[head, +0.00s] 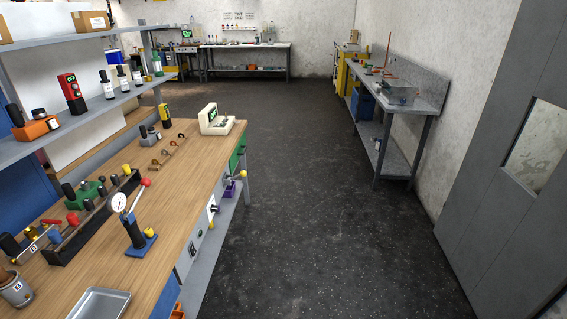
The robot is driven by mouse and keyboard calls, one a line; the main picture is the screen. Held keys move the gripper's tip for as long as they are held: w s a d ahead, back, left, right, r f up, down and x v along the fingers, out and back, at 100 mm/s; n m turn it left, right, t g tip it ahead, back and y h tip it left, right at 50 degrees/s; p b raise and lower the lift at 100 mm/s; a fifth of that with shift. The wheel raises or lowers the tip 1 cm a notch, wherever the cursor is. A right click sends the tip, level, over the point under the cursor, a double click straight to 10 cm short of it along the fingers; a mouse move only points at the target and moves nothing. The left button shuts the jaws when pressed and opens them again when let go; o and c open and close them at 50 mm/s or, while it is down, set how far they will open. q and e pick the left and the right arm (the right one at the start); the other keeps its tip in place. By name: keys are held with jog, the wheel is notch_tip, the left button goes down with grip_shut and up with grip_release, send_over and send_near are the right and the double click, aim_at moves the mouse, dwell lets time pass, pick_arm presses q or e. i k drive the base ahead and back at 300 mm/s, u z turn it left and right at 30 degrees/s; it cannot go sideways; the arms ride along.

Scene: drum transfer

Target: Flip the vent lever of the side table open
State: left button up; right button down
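I cannot pick out a vent lever for certain. A steel side table (432,79) stands against the right wall, with a clear box-like vessel (398,97) and thin orange-red rods on it; any lever there is too small to tell. On the near wooden bench (185,212) stands a dark device with a round white dial gauge (118,202), a blue base (141,246) and a raised lever with a red knob (145,182). Neither of my grippers is in view.
The dark floor (310,180) between the wooden bench and the side table is clear. A grey door (500,180) with a window is at the right. Another bench (250,45) stands at the back wall. A metal tray (100,303) lies on the near bench.

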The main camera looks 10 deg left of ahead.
aim_at(243, 172)
jog(key=i, duration=1.05)
jog(key=u, duration=1.15)
jog(key=i, duration=0.9)
jog(key=u, duration=0.9)
